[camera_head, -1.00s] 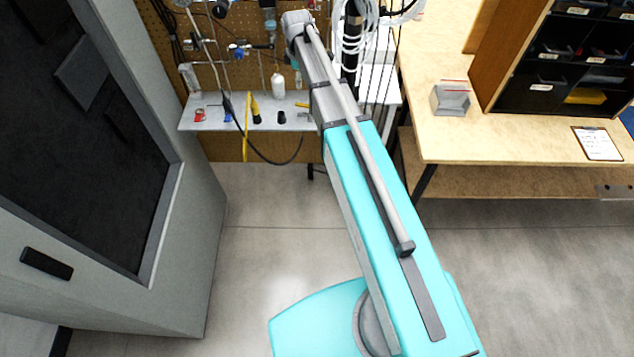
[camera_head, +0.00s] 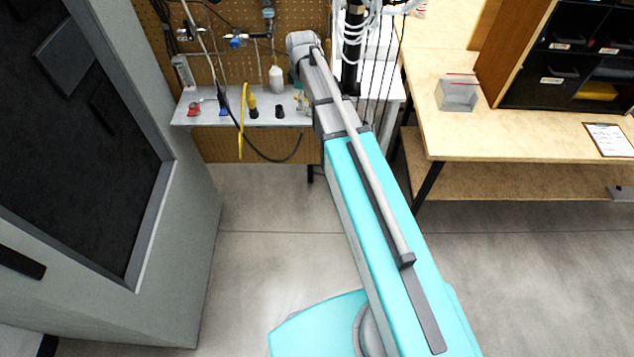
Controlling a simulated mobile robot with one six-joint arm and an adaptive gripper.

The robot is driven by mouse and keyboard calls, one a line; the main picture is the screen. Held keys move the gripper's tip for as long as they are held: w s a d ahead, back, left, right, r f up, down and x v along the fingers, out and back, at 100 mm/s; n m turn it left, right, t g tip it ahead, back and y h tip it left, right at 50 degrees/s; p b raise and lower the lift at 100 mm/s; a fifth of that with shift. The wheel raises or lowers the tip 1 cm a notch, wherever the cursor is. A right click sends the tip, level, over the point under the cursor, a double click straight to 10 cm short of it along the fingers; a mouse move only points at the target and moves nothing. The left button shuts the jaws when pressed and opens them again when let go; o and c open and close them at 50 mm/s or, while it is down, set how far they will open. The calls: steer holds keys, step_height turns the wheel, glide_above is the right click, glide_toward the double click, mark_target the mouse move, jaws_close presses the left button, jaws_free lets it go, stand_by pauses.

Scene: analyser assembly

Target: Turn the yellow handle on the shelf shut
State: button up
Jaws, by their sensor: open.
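The grey shelf (camera_head: 222,118) is mounted low on the pegboard, at the upper left of centre. A small fitting (camera_head: 300,103) at its right end, beside my arm, has a trace of yellow that may be the handle. It is partly hidden, and its angle cannot be made out. A yellow-and-black upright item (camera_head: 251,101) stands further left on the shelf, near a hanging yellow strip. My arm reaches up and away past the shelf's right end. My gripper is not visible; the far end of the arm hides or cuts it off.
A grey cabinet (camera_head: 190,240) with a dark panel stands close on the left. A wooden bench (camera_head: 480,143) with a clear box (camera_head: 457,94) is on the right. White cables (camera_head: 352,30) hang behind the arm. The floor between is clear.

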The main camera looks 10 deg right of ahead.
steer(key=s+f+m+b, duration=0.3)
steer(key=s+f+b, duration=0.3)
steer(key=f+b, duration=0.6)
steer(key=s+f+m+b, duration=0.4)
steer(key=s+f+b, duration=0.3)
steer(key=f+b, duration=0.5)
steer(key=shift+s+d+f+m, duration=0.2)
steer(key=shift+d+f+m, duration=0.1)
steer(key=shift+d+f, duration=0.05)
stand_by(0.4)
stand_by(0.4)
steer(key=s+m, duration=0.4)
steer(key=s, duration=0.3)
steer(key=shift+s+d, duration=0.15)
steer(key=shift+s, duration=0.05)
